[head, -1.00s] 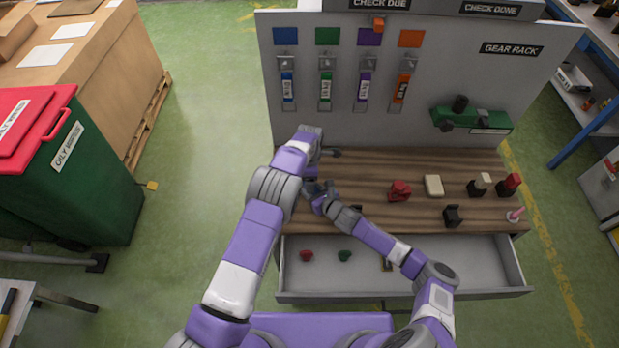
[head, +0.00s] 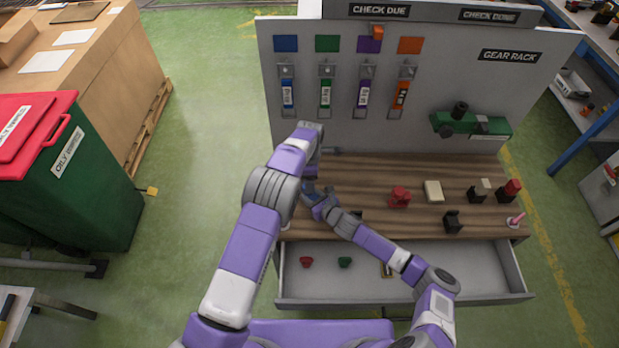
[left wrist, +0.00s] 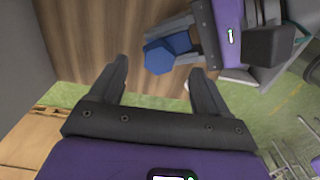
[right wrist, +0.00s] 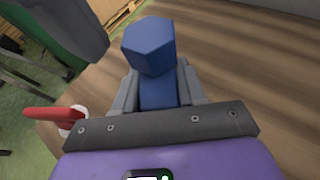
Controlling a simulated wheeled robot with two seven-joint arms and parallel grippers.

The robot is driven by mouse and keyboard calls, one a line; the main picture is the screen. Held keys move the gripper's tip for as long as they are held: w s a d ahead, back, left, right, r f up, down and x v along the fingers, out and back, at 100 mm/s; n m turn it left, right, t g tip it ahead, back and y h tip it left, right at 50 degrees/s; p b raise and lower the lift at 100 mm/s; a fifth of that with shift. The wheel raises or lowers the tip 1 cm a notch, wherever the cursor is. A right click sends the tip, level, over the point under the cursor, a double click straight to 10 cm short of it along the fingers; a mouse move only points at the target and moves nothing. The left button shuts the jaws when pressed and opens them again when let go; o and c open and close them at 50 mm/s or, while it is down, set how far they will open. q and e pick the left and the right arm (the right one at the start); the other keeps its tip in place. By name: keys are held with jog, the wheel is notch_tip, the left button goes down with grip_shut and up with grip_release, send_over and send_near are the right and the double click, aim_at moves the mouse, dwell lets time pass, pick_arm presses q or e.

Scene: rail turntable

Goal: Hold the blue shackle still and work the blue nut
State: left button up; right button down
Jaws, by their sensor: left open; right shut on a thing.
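The blue nut (right wrist: 150,45) is a six-sided block on top of the blue shackle (right wrist: 158,94) in the right wrist view. My right gripper (right wrist: 159,88) is shut on the shackle's body, with the nut standing clear beyond the fingertips. In the left wrist view, the nut (left wrist: 158,57) lies just beyond and between the fingertips of my left gripper (left wrist: 162,78), which is open and empty. The shackle (left wrist: 180,42) is partly hidden there by the right gripper's fingers. In the head view the shackle and nut are small at the bench's left end, and my left arm hides its gripper.
The wooden bench (head: 365,170) bears a red part (head: 400,197), a cream block (head: 433,191) and several dark fixtures to the right. An open drawer (head: 440,283) below holds a red piece (head: 306,262) and a green piece (head: 344,262). A grey back panel (head: 440,85) stands behind.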

pick_arm(q)
jog(key=m, duration=0.5)
jog(key=shift+s+m, duration=0.1)
jog(key=shift+m, duration=0.3)
jog(key=m, duration=0.6)
jog(key=shift+a, duration=0.1)
jog(key=m, duration=0.6)
jog(key=shift+s, duration=0.1)
jog(key=m, duration=0.6)
jog(key=shift+a, duration=0.15)
jog(key=shift+f, duration=0.1)
jog(key=shift+f, duration=1.9)
